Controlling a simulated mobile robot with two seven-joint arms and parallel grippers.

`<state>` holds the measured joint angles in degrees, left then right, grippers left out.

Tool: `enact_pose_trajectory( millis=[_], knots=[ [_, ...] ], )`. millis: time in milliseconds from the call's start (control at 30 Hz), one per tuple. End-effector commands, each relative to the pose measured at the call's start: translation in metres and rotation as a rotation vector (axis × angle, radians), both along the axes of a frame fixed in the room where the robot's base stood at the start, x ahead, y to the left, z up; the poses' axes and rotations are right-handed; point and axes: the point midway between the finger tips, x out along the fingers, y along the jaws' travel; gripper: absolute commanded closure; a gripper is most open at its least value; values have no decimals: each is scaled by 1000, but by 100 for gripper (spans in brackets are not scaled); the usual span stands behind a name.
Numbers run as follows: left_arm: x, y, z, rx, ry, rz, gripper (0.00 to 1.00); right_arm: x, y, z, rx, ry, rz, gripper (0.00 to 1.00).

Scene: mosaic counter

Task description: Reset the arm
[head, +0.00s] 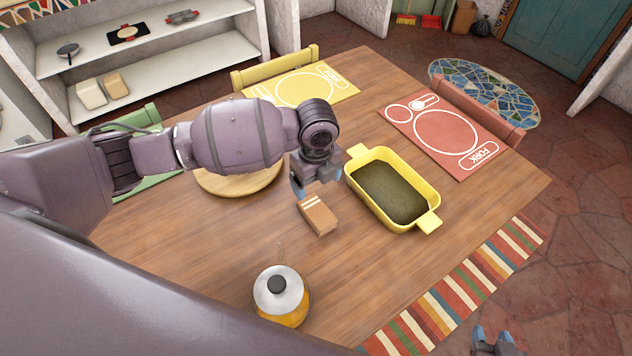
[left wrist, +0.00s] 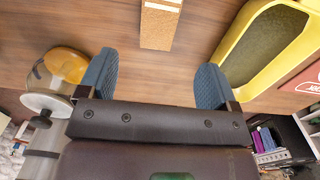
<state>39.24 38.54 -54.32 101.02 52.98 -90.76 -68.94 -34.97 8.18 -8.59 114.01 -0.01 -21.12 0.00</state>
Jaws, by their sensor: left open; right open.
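My left gripper (head: 312,180) is over the wooden table (head: 215,235), just above and behind a small brown box with white stripes (head: 319,215). In the left wrist view its two blue fingers (left wrist: 156,65) are wide apart with nothing between them. The brown box (left wrist: 160,22) lies beyond the fingertips there, apart from them. My right gripper (head: 494,343) shows at the bottom right edge, away from the table, open and empty; most of that arm is out of view.
A yellow baking dish (head: 432,220) with dark green contents stands right of my left gripper. A glass jar with orange contents (head: 282,300) stands near the front. A round wooden board (head: 235,185) is partly behind my arm. Yellow (head: 300,88) and red (head: 440,135) placemats lie further back.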

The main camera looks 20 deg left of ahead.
Motion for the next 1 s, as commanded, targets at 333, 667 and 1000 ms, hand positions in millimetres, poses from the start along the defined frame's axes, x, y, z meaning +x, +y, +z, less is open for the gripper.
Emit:
enact_pose_trajectory(
  millis=[333, 667, 1000],
  knots=[
    [0, 0, 0, 1, -1, 0, 16, 8, 1, 4, 0, -14, 4, 57],
    [17, -15, 2, -103, -100, 211, 16, 9, 2, 5, 1, -18, 5, 57],
    [83, -69, 74, -620, -427, 613, 16, 1, 0, 4, 0, -5, 0, 57]
  ],
)
